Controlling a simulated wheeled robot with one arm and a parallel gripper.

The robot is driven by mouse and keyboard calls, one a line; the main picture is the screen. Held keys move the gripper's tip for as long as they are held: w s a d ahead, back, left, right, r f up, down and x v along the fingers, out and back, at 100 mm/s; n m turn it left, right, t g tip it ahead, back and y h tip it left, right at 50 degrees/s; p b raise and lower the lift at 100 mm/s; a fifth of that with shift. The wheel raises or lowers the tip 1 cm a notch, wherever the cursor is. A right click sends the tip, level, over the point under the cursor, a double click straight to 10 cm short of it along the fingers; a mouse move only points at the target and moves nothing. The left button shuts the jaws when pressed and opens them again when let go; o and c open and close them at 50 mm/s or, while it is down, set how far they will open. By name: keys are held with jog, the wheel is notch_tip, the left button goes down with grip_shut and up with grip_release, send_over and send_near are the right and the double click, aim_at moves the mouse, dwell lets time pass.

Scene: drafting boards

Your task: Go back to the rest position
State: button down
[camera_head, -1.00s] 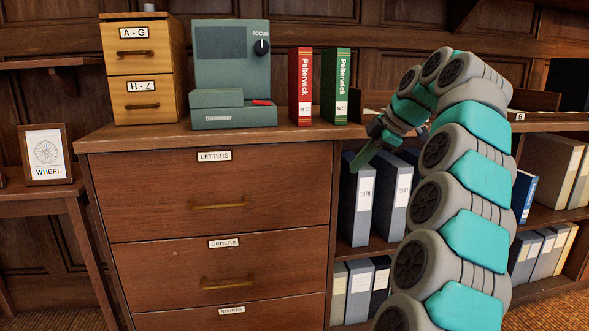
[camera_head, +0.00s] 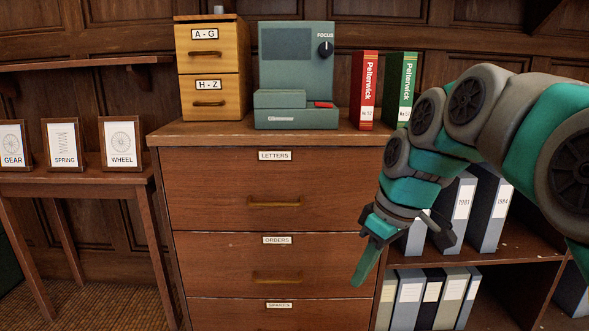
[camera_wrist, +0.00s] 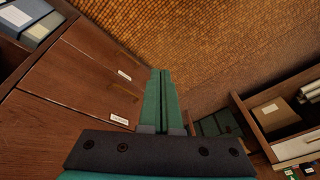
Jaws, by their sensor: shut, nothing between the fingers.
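My gripper (camera_head: 364,262) hangs in front of the right side of the drawer cabinet (camera_head: 264,190), pointing down. It is shut and empty, apart from the drawer handles. In the wrist view my gripper (camera_wrist: 162,78) shows its two green fingers lying together, with the carpet beyond their tips. My arm reaches in from the right and hides part of the shelves.
The microfilm-style viewer (camera_head: 296,75), a wooden card cabinet (camera_head: 211,70), and red (camera_head: 366,90) and green (camera_head: 402,90) binders stand on the cabinet top. Framed cards (camera_head: 122,143) stand on a side table at left. Grey binders (camera_head: 463,200) fill shelves at right. All visible drawers are shut.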

jog(key=s+d+f+m+g+h, duration=0.1)
jog(key=s+f+m, duration=0.3)
jog(key=s+f, duration=0.3)
jog(key=s+d+f+m+g+h+p, duration=0.1)
jog(key=s+f+m, duration=0.3)
jog(key=s, duration=1.2)
notch_tip(320, 180, down, 4)
jog(key=shift+s+d+f+m+g+h, duration=0.1)
jog(key=shift+s+d+m+g+h, duration=0.35)
jog(key=shift+d, duration=0.3)
jog(key=shift+w+d, duration=0.1)
